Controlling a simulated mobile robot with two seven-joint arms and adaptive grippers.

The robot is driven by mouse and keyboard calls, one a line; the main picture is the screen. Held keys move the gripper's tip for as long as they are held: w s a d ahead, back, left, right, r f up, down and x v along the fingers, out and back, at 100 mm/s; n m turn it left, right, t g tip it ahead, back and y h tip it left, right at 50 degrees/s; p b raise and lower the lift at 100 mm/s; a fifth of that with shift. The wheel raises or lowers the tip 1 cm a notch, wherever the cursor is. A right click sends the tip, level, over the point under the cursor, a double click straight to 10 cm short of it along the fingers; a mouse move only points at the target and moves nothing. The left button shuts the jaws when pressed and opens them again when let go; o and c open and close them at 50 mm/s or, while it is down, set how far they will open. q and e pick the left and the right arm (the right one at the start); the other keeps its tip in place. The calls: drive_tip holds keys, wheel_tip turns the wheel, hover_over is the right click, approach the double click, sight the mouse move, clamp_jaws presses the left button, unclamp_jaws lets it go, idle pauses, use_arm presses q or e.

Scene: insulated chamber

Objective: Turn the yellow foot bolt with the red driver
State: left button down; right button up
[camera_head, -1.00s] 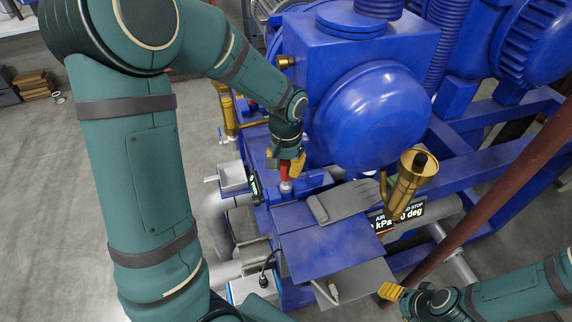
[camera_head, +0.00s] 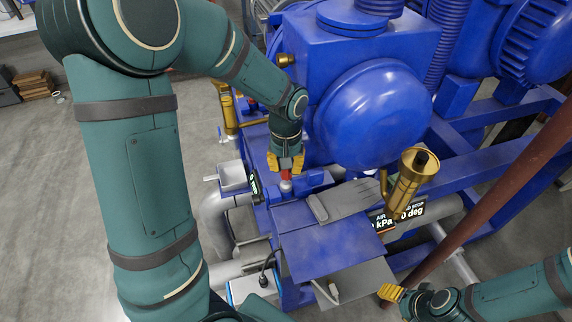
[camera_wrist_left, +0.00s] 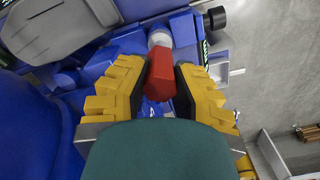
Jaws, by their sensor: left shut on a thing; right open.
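My left gripper (camera_head: 286,164) points down beside the large blue machine, with its yellow fingers on either side of the red driver (camera_head: 286,175). In the left wrist view the left gripper (camera_wrist_left: 158,75) is shut on the red, faceted driver handle (camera_wrist_left: 160,72), with a pale round part (camera_wrist_left: 160,38) at the handle's far end. I cannot make out the yellow foot bolt in either view. My right gripper (camera_head: 391,292) is open and empty at the lower right.
A blue machine (camera_head: 365,115) fills the middle. A dark red pipe (camera_head: 500,190) slants across the right.

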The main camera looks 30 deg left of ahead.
idle(0.3)
use_arm(q)
drive_tip(key=shift+r+p, duration=2.05)
drive_tip(key=shift+r, duration=0.5)
